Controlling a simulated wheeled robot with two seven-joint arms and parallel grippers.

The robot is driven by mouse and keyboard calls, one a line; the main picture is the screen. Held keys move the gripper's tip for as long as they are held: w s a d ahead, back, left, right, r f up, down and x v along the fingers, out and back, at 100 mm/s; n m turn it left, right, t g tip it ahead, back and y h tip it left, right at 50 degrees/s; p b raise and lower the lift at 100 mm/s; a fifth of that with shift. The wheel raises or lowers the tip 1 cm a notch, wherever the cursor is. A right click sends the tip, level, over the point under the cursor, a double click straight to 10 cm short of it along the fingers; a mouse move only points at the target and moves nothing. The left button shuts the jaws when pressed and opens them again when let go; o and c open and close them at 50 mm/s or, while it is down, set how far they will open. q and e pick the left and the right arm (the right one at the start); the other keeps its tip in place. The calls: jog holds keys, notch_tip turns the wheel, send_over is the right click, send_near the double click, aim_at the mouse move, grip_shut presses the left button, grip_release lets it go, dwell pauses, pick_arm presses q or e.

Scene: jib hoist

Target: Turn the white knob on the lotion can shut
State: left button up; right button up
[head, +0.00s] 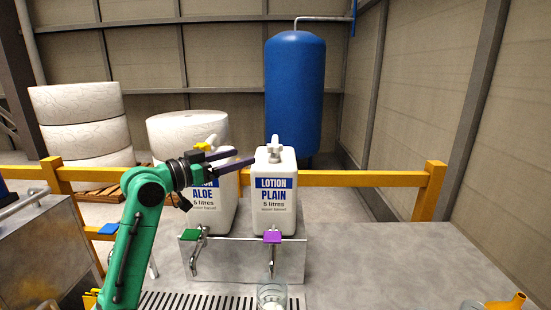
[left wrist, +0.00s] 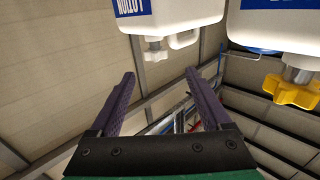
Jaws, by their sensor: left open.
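The white lotion can (head: 275,205), labelled LOTION PLAIN, stands upright on a metal stand and has a white knob (head: 274,143) on top. The can (left wrist: 175,14) and its white knob (left wrist: 155,53) appear upside down in the left wrist view. My left gripper (head: 247,156) is open and empty, its dark purple fingers reaching right towards the can's upper left, a little below the knob. In the left wrist view the gripper (left wrist: 160,73) has its fingers apart, with the knob beyond the gap and not between them. My right gripper is not in view.
An ALOE can (head: 222,205) with a yellow knob (head: 207,143) stands left, partly behind my arm. Green (head: 194,234) and purple (head: 272,236) tap handles are on the metal stand (head: 240,262). A clear jar (head: 272,292) is below. The grey counter at right is mostly clear.

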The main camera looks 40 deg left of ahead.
aim_at(281, 145)
pick_arm(q)
jog(key=w+d+p, duration=0.1)
jog(key=w+p, duration=0.1)
jog(key=w, duration=0.2)
jog(key=w+d+p, duration=0.1)
jog(key=w+p, duration=0.1)
jog(key=w, duration=0.3)
jog(key=w+d+r+p, duration=0.1)
jog(key=w+p, duration=0.1)
jog(key=w, duration=0.2)
jog(key=shift+w+d+r+p, duration=0.1)
jog(key=shift+w+p, duration=0.3)
jog(key=shift+w, duration=0.3)
jog(key=shift+w+d+f, duration=0.1)
jog(key=shift+f, duration=0.15)
grip_shut()
jog(key=shift+f+m+h+b, duration=0.25)
jog(key=shift+m+h+b, duration=0.35)
jog(key=shift+b, duration=0.5)
jog(key=shift+r+g+h, duration=0.1)
jog(key=shift+g+h, duration=0.2)
jog(key=shift+h, duration=0.1)
jog(key=shift+d+r, duration=0.15)
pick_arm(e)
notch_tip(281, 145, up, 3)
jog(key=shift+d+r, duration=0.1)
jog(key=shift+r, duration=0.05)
